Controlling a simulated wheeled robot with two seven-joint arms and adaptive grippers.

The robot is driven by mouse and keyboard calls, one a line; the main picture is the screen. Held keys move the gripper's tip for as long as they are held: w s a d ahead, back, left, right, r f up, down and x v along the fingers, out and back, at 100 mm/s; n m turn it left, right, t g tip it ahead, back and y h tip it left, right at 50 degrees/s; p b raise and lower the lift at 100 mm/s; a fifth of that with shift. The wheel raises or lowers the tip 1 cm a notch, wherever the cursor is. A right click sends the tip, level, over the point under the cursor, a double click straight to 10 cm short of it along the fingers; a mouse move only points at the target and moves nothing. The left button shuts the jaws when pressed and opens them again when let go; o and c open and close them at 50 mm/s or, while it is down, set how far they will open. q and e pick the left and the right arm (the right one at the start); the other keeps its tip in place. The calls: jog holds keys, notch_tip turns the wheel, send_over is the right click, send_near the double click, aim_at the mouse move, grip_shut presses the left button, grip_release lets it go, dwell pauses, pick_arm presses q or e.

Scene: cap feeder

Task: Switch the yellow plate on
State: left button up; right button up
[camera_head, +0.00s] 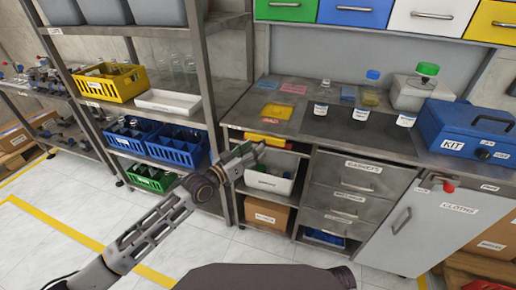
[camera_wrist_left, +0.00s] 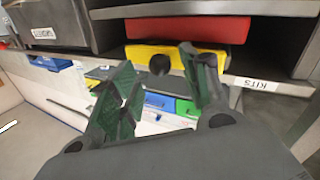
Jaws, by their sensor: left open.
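My left gripper (camera_head: 256,153) is open and empty, just in front of the plates. In the left wrist view, my left gripper's fingers (camera_wrist_left: 157,60) stand apart on either side of the knob; contact cannot be told. My right gripper is not in view.
A white bin (camera_head: 268,183) stands on the shelf below the plates. A flat yellow square (camera_head: 273,110) lies on the counter near several bottles. A blue KIT box (camera_head: 467,133) stands at the right. A metal rack with yellow (camera_head: 110,82) and blue crates is at the left.

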pick_arm(q)
jog(key=shift+x, duration=1.4)
grip_shut()
